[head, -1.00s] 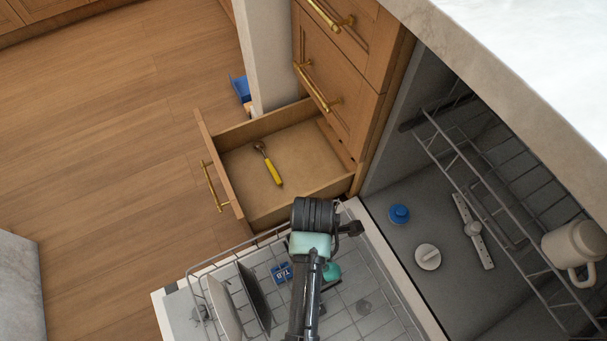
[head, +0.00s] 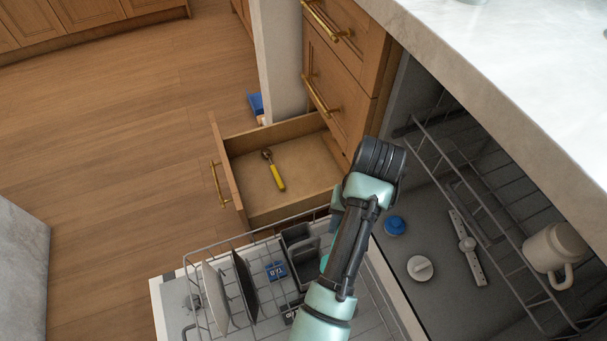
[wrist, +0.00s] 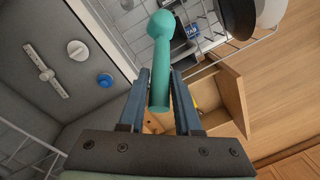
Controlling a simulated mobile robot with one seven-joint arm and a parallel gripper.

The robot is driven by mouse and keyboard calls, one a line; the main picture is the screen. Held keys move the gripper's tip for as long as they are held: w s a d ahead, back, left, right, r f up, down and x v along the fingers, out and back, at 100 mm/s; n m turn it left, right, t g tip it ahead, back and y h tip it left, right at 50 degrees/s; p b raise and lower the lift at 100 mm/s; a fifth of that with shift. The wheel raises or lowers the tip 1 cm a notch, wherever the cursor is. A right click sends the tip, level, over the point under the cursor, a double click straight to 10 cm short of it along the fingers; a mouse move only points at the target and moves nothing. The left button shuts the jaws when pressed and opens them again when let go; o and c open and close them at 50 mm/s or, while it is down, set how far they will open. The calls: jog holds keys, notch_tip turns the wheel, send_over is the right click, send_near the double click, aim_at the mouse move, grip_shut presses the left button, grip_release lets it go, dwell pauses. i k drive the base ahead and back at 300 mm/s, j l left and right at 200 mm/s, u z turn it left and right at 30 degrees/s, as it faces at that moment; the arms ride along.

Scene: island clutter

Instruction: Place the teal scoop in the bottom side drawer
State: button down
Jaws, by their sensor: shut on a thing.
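The teal scoop (wrist: 160,58) is in my gripper (wrist: 160,88) in the wrist view. Its handle lies between the two fingers, and its rounded head sticks out beyond them. In the head view my own arm hides the fingers, and I cannot clearly make out the scoop there. The bottom side drawer (head: 242,211) stands pulled open beyond the dishwasher rack. A yellow-handled scoop (head: 278,177) lies in it, with bare floor around it. The drawer also shows in the wrist view (wrist: 232,108), to the right of the fingers.
The pulled-out dishwasher rack (head: 215,330) borders the drawer and holds plates (head: 215,297), a dark grey basket (head: 300,255) and a blue box (head: 276,271). Closed upper drawers (head: 340,85) and the counter (head: 520,70) rise on the right.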

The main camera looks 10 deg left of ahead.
aim_at(267, 195)
jog(key=i+j, duration=0.65)
jog(key=i, duration=0.3)
